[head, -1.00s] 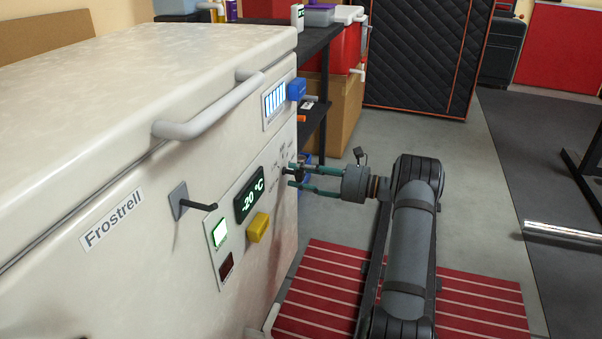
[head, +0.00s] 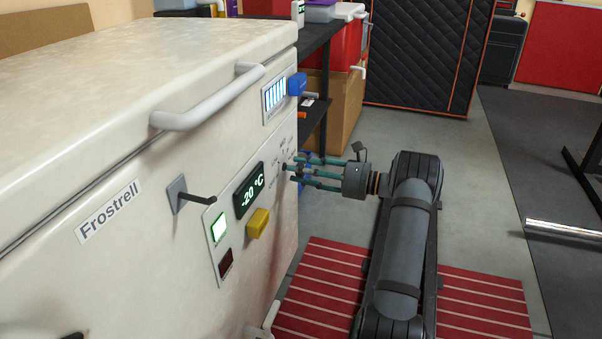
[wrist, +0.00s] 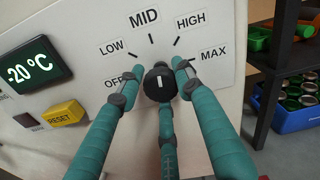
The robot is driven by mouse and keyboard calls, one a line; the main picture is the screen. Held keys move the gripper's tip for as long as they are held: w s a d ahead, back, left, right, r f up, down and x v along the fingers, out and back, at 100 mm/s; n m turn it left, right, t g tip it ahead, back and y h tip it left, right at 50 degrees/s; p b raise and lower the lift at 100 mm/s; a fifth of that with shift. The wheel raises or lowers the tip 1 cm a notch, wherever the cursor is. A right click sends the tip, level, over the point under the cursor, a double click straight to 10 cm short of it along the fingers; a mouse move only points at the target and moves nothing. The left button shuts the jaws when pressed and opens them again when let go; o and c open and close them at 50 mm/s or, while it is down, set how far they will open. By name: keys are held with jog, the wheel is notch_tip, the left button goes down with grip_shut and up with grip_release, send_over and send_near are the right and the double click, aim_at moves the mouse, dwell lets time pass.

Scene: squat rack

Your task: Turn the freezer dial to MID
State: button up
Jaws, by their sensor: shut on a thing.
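The freezer dial (wrist: 158,83) is a dark round knob on the white freezer front (head: 150,245). Its white mark stands nearly upright in the wrist view, roughly toward the MID label (wrist: 144,17) and its tick. The labels OFF, LOW, HIGH and MAX fan out around it. My gripper (wrist: 157,80) has three teal fingers closed around the dial, one at the left, one at the right and one below. In the head view my gripper (head: 290,168) reaches the panel from the right, and its fingertips largely hide the dial.
A yellow RESET button (wrist: 64,113) and a -20 °C display (wrist: 33,64) sit left of the dial. A black shelf (head: 313,120) stands behind.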

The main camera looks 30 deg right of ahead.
jog(key=shift+r+n+b, duration=0.3)
jog(key=shift+n+b, duration=0.1)
jog(key=shift+n, duration=0.6)
jog(key=o, duration=0.9)
jog(key=shift+r, duration=0.1)
jog(key=shift+o, duration=0.7)
jog(key=shift+o, duration=0.4)
jog(key=shift+s+f, duration=0.1)
jog(key=shift+f, duration=0.1)
jog(key=v, duration=1.2)
